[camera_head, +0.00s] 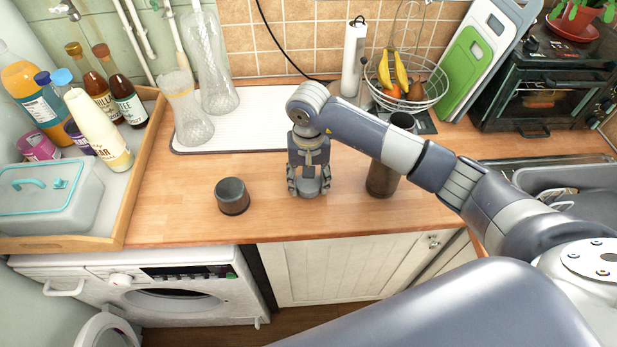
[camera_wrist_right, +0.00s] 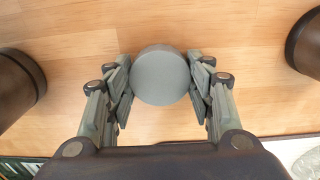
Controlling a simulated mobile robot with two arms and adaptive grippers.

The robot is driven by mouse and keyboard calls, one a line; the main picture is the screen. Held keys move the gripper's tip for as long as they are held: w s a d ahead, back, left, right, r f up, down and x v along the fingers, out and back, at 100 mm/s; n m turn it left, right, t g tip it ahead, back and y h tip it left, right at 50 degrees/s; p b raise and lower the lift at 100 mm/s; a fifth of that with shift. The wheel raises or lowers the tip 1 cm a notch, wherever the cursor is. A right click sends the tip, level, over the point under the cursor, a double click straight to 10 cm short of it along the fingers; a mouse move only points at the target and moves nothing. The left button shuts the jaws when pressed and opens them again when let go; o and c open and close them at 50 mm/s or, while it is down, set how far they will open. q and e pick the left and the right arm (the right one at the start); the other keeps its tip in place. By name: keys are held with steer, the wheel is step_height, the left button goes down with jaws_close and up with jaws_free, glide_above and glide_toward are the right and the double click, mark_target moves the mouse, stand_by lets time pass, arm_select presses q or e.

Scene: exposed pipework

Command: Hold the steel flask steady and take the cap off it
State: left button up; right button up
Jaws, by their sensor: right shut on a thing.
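A grey, round-topped cylinder (camera_head: 310,187), which looks like the steel flask, is upright at the counter's front middle. My right gripper (camera_head: 308,178) comes down over it from above and is shut on it. In the right wrist view the flat grey top (camera_wrist_right: 162,76) sits between the fingers, which touch both sides. The fingers hide much of its body, and I cannot tell a separate cap from the flask. My left gripper is not in view.
A short dark canister (camera_head: 232,196) stands to the left and a tall dark brown cylinder (camera_head: 382,180) to the right, partly behind my arm. Glass carafes (camera_head: 188,115) stand at the back left. A wooden tray (camera_head: 130,205) holds bottles.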

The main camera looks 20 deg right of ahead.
steer(key=shift+f, duration=0.15)
steer(key=o, duration=1.2)
